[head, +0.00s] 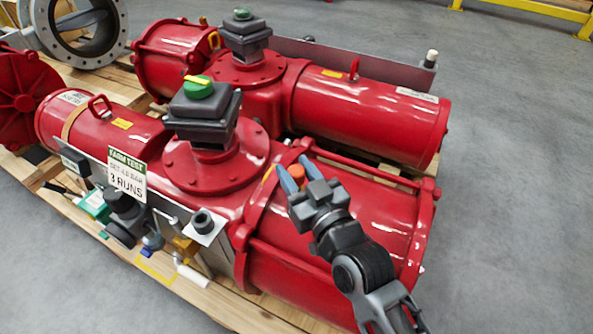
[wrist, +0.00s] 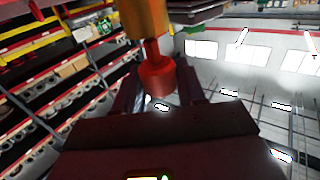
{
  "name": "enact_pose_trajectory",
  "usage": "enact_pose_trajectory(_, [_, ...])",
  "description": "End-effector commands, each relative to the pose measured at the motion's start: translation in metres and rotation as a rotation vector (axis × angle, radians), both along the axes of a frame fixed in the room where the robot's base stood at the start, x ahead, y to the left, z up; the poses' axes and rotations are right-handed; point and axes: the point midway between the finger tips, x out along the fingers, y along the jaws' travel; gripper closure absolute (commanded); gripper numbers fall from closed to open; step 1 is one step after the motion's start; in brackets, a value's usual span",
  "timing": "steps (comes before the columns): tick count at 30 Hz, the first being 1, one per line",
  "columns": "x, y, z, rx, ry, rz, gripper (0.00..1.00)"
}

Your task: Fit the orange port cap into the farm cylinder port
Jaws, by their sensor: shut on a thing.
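My gripper (head: 289,179) has its blue fingers over the big red cylinder of the near actuator (head: 330,240), close to the round flange. The orange port cap (head: 298,171) shows at the fingertips. In the wrist view the orange-red cap (wrist: 156,78) sits between the two dark fingers, which are shut on it. A yellow-orange cylindrical part (wrist: 145,18) lies beyond the cap, joined to it in the picture by a narrower stem. Whether they touch is unclear. A bit of yellow (head: 268,174) also shows beside the fingers in the head view. I cannot make out the port opening.
A black box with a green knob (head: 199,89) stands on the near actuator. A "FARM TEST" sign (head: 127,174) hangs on its side. A second red actuator (head: 370,108) lies behind. Both rest on wooden pallets (head: 195,292). Grey floor is clear on the right.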

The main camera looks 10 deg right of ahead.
Motion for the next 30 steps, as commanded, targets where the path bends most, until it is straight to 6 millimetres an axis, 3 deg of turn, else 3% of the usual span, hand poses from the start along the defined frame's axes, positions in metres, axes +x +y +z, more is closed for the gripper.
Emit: enact_pose_trajectory(30, [0.0000,0.0001,-0.0097,0.000,0.000,0.000,0.90])
